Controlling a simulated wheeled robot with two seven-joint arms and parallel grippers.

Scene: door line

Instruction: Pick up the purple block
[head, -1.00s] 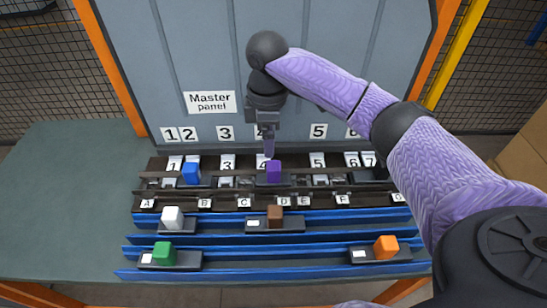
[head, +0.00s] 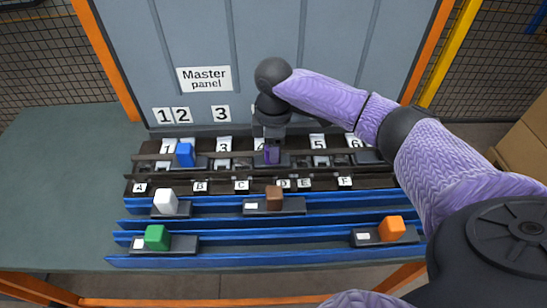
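The purple block (head: 271,155) stands on a dark carrier in the back row of the rack, near the label 4. My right gripper (head: 271,146) comes down from above and is right at the block, its fingers at the block's sides and top. The fingers are small and dark here, so I cannot tell whether they are closed on the block. My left gripper is not in view.
A blue block (head: 185,154) stands left in the same row. White (head: 165,201), brown (head: 274,197), green (head: 157,237) and orange (head: 391,228) blocks sit on carriers in the nearer blue rails. The panel (head: 240,60) rises behind. The table's left side (head: 60,190) is clear.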

